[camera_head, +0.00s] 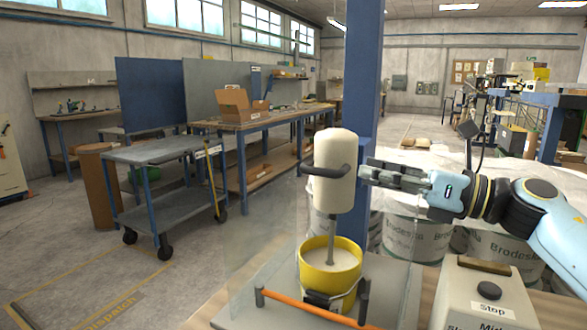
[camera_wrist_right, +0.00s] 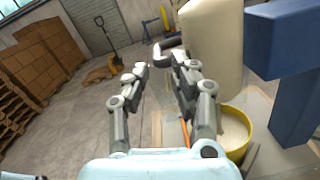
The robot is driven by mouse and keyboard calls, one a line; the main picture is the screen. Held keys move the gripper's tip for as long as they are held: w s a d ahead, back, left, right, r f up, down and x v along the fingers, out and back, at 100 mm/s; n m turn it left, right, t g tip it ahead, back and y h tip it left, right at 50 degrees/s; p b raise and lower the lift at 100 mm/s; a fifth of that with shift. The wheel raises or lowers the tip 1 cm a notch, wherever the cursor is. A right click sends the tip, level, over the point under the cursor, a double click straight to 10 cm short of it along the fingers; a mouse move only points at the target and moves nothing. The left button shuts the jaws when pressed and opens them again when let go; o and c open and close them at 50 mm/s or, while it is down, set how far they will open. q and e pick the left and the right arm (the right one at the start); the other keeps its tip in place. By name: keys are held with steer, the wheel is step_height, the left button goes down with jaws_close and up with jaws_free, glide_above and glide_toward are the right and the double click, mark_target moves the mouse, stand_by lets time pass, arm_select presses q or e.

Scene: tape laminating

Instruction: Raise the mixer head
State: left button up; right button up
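The mixer head (camera_head: 338,200) is a cream upright cylinder with a dark curved handle (camera_head: 325,171) across its front. A grey shaft (camera_head: 331,240) runs down from it into a yellow bucket (camera_head: 320,278) holding pale material. My right gripper (camera_head: 366,172) is just right of the mixer head, at handle height, with its fingers pointing left. In the right wrist view its two fingers (camera_wrist_right: 162,62) are apart with nothing between them. The handle (camera_wrist_right: 168,44) shows there just beyond the fingertips, beside the mixer head (camera_wrist_right: 212,45). Whether a finger touches it I cannot tell. My left gripper is not in view.
A blue post (camera_head: 365,80) stands behind the mixer head. An orange bar (camera_head: 305,306) crosses in front of the bucket. A control box (camera_head: 485,295) with a Stop label is at the lower right. Wrapped drums (camera_head: 415,238) stand behind. A clear panel is left of the bucket.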

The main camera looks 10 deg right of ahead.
mark_target(312, 170)
steer(key=shift+n+g, duration=0.7)
steer(key=shift+n, duration=0.1)
steer(key=x, duration=0.3)
steer(key=p+x, duration=0.1)
steer(key=x, duration=0.3)
steer(key=f+p+x, duration=0.1)
steer(key=x, duration=0.3)
steer(key=shift+s+a, duration=0.1)
steer(key=shift+c, duration=0.4)
jaws_close()
